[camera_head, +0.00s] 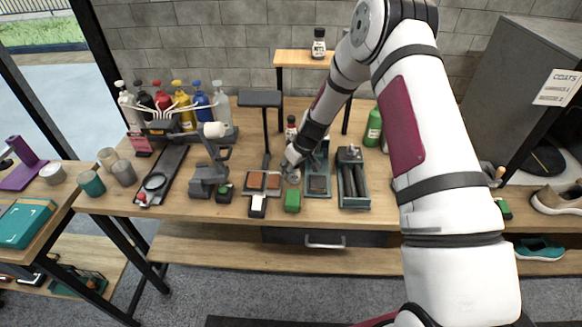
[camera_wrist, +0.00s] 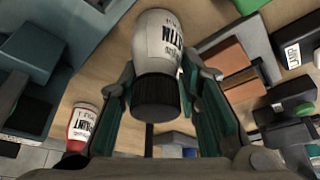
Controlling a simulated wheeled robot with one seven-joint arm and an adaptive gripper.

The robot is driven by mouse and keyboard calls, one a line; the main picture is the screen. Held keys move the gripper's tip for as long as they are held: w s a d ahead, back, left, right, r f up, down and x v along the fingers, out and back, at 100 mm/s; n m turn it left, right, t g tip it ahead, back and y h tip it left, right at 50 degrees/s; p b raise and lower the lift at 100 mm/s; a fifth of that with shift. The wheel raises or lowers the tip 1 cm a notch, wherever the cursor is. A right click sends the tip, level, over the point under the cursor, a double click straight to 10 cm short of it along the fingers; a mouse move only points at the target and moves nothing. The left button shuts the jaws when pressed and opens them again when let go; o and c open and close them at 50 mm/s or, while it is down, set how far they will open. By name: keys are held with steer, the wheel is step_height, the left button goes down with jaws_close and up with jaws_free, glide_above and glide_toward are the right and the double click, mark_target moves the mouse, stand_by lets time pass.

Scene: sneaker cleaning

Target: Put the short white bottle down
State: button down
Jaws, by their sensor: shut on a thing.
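The short white bottle (camera_wrist: 158,40) has a black cap and dark lettering. In the wrist view it sits between the two fingers of my gripper (camera_wrist: 160,98), which is shut on it, with the cap towards the camera. In the head view my gripper (camera_head: 293,166) is low over the middle of the wooden workbench (camera_head: 235,207), between the brown pads and a grey-green tray. The bottle is mostly hidden there. I cannot tell whether its base touches the bench.
A red and white bottle (camera_wrist: 82,128) stands close by. The brown pads (camera_head: 264,181), a green block (camera_head: 293,201) and the grey-green tray (camera_head: 318,194) crowd the spot. Coloured bottles (camera_head: 182,100) stand at the left back.

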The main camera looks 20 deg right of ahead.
steer(key=c, duration=1.2)
jaws_free()
steer(key=shift+o, duration=0.2)
steer(key=s+r+m, duration=0.1)
steer(key=s+r, duration=0.5)
steer(key=r, duration=0.5)
steer(key=s+r+t+h, duration=0.1)
steer(key=s+r, duration=0.6)
steer(key=r, duration=0.5)
steer(key=s+r+m, duration=0.1)
steer(key=s+r, duration=0.5)
steer(key=r, duration=0.5)
steer(key=s+r+m, duration=0.1)
steer(key=s+r, duration=0.2)
steer(key=s, duration=0.7)
steer(key=s+r+m+h, duration=0.1)
steer(key=s+r+m, duration=0.1)
steer(key=s, duration=0.8)
steer(key=shift+d+r+m+t, duration=0.3)
steer(key=shift+d+r+t, duration=0.1)
steer(key=shift+r, duration=0.1)
steer(key=shift+s, duration=0.1)
